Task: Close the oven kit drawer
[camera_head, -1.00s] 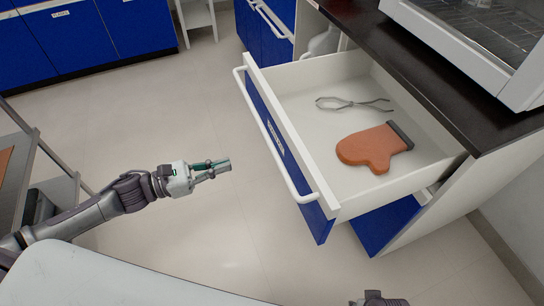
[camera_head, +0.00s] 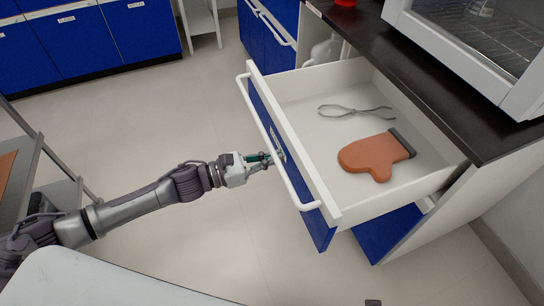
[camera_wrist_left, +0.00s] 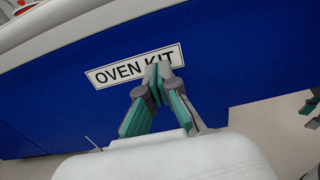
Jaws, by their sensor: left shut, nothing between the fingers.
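The oven kit drawer (camera_head: 318,214) is pulled open from the cabinet under the black counter. It has a blue front with a white bar handle (camera_head: 303,197). An orange oven mitt (camera_head: 372,156) and metal tongs (camera_head: 352,111) lie inside it. My left gripper (camera_head: 272,157) is shut and empty, at the drawer front near its label. In the left wrist view its fingertips (camera_wrist_left: 157,70) cover the lower part of the "OVEN KIT" label (camera_wrist_left: 120,70); I cannot tell whether they touch the front.
An oven-like appliance (camera_head: 480,62) stands on the black counter (camera_head: 440,112). Blue cabinets (camera_head: 80,42) line the back left. A metal cart (camera_head: 52,190) stands at the left. The floor (camera_head: 150,115) left of the drawer is clear.

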